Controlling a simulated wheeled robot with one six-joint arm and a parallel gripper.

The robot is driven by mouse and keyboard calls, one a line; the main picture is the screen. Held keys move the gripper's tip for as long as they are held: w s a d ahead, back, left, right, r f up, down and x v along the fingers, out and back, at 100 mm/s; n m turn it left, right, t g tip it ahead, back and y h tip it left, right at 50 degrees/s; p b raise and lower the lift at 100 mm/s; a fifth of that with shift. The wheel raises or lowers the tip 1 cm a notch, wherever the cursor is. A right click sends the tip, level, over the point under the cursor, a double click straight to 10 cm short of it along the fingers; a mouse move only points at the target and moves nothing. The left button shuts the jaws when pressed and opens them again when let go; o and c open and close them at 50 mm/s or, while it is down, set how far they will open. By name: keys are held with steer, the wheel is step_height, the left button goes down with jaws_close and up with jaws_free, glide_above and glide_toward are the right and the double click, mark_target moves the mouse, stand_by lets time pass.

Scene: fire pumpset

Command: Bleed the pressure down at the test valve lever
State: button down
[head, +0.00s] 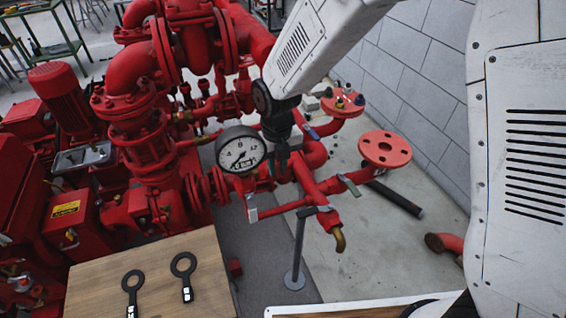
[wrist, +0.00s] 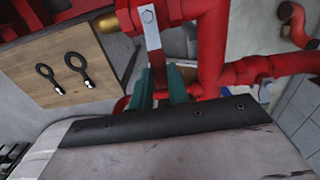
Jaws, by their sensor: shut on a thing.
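In the head view my gripper (head: 282,158) is among the red pipes, just right of the round white pressure gauge (head: 241,150). The held lever is mostly hidden there behind my gripper and wrist. I cannot tell from a label which valve it belongs to. The gauge needle is too small to read exactly.
Other handles show on the pipes: a hanging grey one (head: 250,208), one above the brass spout (head: 339,238), and a grey-green one (head: 348,185). Red pumps fill the left. A block wall stands right.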

mark_target(277, 172)
steer(key=shift+r, duration=0.1)
steer(key=c, duration=1.3)
jaws_free()
steer(key=shift+c, duration=0.2)
step_height(277, 172, up, 8)
